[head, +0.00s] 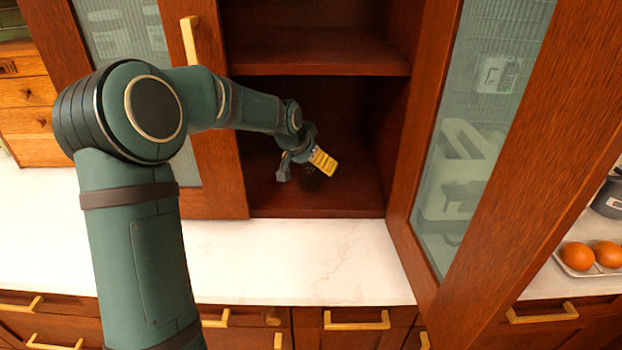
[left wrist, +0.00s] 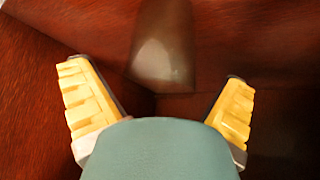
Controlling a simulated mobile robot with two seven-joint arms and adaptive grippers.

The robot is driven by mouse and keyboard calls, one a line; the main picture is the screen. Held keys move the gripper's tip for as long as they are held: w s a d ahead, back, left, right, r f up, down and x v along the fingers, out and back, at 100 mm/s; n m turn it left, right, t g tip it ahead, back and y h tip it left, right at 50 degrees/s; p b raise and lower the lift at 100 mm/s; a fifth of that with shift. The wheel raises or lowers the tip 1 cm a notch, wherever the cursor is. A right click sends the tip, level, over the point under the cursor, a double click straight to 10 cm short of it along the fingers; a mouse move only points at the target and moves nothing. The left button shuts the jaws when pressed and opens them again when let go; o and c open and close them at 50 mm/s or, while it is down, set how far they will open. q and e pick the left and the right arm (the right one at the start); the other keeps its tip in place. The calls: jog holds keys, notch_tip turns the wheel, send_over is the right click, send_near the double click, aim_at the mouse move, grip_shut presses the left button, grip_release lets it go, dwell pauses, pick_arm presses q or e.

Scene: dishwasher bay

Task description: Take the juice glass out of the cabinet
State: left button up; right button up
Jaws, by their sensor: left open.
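The juice glass (left wrist: 162,48) shows in the left wrist view as a see-through, brownish glass at top centre, ahead of my fingers and between their lines. In the head view only a faint dark shape under my gripper may be it. The cabinet (head: 320,62) stands open, with the glass in its lower compartment. My left gripper (head: 307,172) is inside that compartment, its yellow-padded fingers spread wide. The left wrist view shows the open fingers (left wrist: 157,75) with nothing gripped. I cannot tell the exact gap to the glass. My right gripper is not in view.
A glass-paned cabinet door (head: 478,130) stands open on the right, and another door (head: 215,150) is at the left behind my arm. The white counter (head: 300,260) below is clear.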

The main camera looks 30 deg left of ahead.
pick_arm(q)
jog(key=shift+f, duration=0.15)
jog(key=c, duration=1.3)
jog(key=shift+c, duration=0.2)
jog(key=shift+r, duration=0.2)
